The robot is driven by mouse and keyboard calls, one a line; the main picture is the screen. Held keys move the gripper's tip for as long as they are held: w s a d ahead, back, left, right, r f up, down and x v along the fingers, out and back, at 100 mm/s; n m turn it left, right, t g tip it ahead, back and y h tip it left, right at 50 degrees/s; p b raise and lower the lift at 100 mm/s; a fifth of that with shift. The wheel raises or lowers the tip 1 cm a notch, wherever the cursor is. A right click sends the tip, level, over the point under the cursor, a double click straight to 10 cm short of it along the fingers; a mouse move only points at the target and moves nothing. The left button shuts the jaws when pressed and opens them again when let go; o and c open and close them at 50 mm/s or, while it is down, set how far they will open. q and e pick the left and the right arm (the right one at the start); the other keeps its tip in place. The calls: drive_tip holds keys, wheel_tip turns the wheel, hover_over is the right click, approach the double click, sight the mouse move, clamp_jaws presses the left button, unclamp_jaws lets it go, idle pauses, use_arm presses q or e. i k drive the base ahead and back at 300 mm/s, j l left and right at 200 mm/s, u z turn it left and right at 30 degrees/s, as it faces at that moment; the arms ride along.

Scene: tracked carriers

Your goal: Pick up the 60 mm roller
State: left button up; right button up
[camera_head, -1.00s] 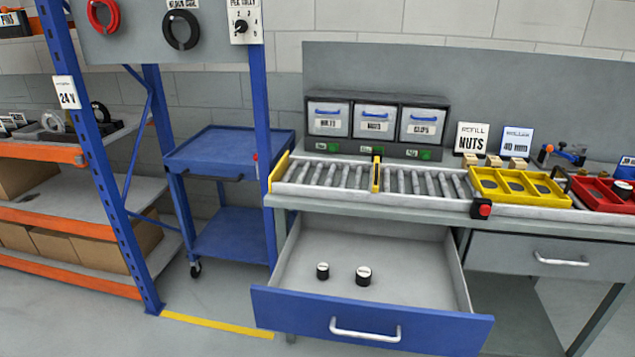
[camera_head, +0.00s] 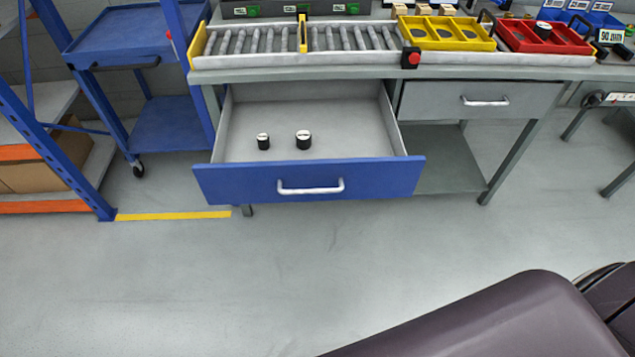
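An open blue-fronted drawer (camera_head: 240,187) under the bench holds two short black rollers with pale tops. The larger roller (camera_head: 303,141) stands upright right of the smaller roller (camera_head: 263,142); they are apart. Their size marks are too small to read, so I cannot tell which is 60 mm. Another black roller with a pale top (camera_head: 542,30) sits in the red tray (camera_head: 580,47) on the bench. A dark part of my own arm fills the lower right. Neither of my grippers is in view.
A closed grey drawer (camera_head: 440,100) is right of the open one. A blue cart (camera_head: 120,36) stands left. The floor in front is clear.

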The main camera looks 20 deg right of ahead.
sight(542, 30)
drive_tip(key=z, duration=1.75)
drive_tip(key=i+l, duration=0.2)
drive_tip(key=i, duration=0.25)
